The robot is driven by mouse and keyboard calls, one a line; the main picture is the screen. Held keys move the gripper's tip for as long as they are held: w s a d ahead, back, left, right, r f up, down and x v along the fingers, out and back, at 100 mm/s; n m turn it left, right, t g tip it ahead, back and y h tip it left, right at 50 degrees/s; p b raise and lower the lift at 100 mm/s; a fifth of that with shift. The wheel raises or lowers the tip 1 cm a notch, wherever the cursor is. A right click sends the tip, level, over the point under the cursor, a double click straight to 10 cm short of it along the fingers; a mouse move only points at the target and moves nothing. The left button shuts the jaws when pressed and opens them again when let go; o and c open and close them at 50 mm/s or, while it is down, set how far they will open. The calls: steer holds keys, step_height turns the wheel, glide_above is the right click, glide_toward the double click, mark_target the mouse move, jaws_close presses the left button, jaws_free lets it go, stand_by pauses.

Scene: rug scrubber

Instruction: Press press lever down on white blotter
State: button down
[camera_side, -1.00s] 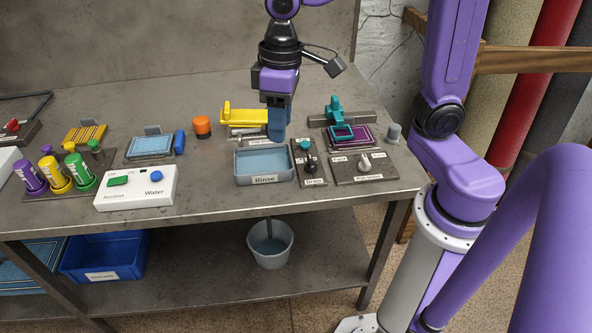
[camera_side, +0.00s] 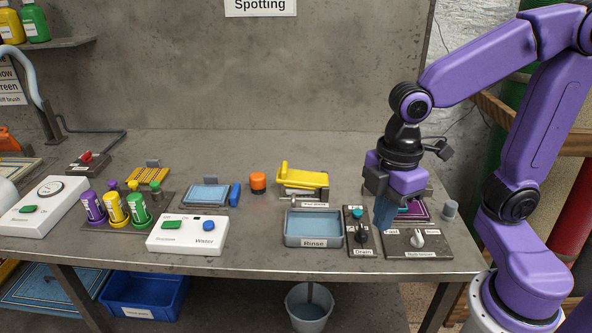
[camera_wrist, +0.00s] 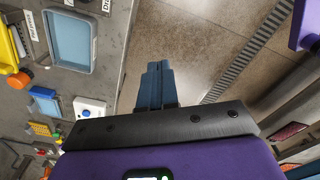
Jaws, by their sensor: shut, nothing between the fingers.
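My gripper (camera_side: 384,214) is shut and empty, its blue fingers pointing down in front of the magenta-edged mat at the right of the bench. In the wrist view the closed fingers (camera_wrist: 156,82) show against the floor. A yellow lever-like part (camera_side: 302,179) sits on a metal base behind the rinse tray, well to the left of my gripper. Its edge also shows at the far left of the wrist view (camera_wrist: 6,50). The magenta-edged mat (camera_side: 424,207) is partly hidden behind my gripper. I cannot make out a white blotter for certain.
The rinse tray (camera_side: 313,240) and drain panel (camera_side: 362,238) stand left of my gripper. A panel with a white knob (camera_side: 418,240) lies just to its right. An orange knob (camera_side: 258,182) and white water box (camera_side: 187,235) are farther left. The bench's front strip is clear.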

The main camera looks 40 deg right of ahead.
steer(key=w+a+r+n, duration=0.2)
steer(key=w+n, duration=0.1)
steer(key=w, duration=0.7)
steer(key=n, duration=0.9)
glide_above(284, 167)
steer(key=s+d, duration=0.1)
steer(key=d, duration=0.1)
steer(key=shift+t+y, duration=0.3)
steer(key=shift+t, duration=0.1)
steer(key=f, duration=0.4)
steer(key=a+f, duration=0.1)
steer(key=f, duration=0.8)
steer(key=shift+w+a, duration=0.3)
steer(key=shift+w, duration=0.05)
steer(key=shift+f, duration=0.1)
